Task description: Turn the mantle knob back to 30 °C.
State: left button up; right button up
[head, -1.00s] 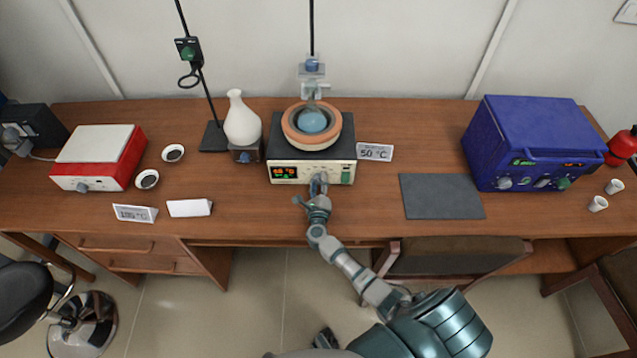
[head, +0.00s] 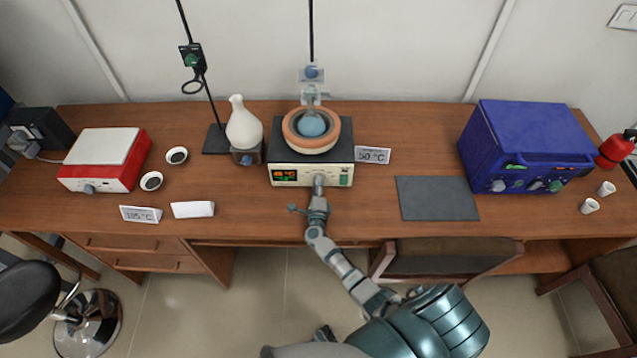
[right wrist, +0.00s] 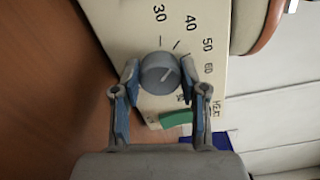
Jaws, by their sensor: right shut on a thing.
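The heating mantle's cream control box (head: 284,180) stands at the middle of the bench with a lit orange display, too small to read surely. An orange-rimmed bowl (head: 297,143) on top holds a blue round flask (head: 312,123). My right gripper (head: 319,181) is at the front panel. In the right wrist view, the gripper (right wrist: 160,83) is shut on the grey mantle knob (right wrist: 160,73), one finger at each side. The knob's mark points up and right, roughly between 40 and 50. The 30 label (right wrist: 159,13) is above the knob. My left gripper is out of view.
A green switch (right wrist: 176,118) is close beside the knob. A 50 °C sign (head: 373,155) stands right of the mantle, and a white flask (head: 243,125) left. A red hotplate (head: 104,160) and a blue furnace (head: 525,145) are farther out. A chair (head: 445,258) stands below the bench.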

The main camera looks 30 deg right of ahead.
jog(key=n+p, duration=0.1)
jog(key=n, duration=0.2)
jog(key=shift+s+a+f+n+p, duration=0.1)
jog(key=shift+a+f+n+p, duration=0.1)
jog(key=shift+n+p, duration=0.15)
jog(key=shift+f+n+p, duration=0.2)
jog(key=shift+n+p, duration=0.3)
jog(key=shift+n, duration=0.65)
jog(key=shift+s+f+n, duration=0.1)
jog(key=shift+n, duration=0.2)
jog(key=o, duration=0.9)
jog(key=shift+o, duration=1.2)
jog(key=shift+r, duration=0.25)
jog(key=v, duration=1.1)
jog(key=shift+s+a+f, duration=0.1)
jog(key=shift+s+a, duration=0.05)
jog(key=shift+s, duration=0.15)
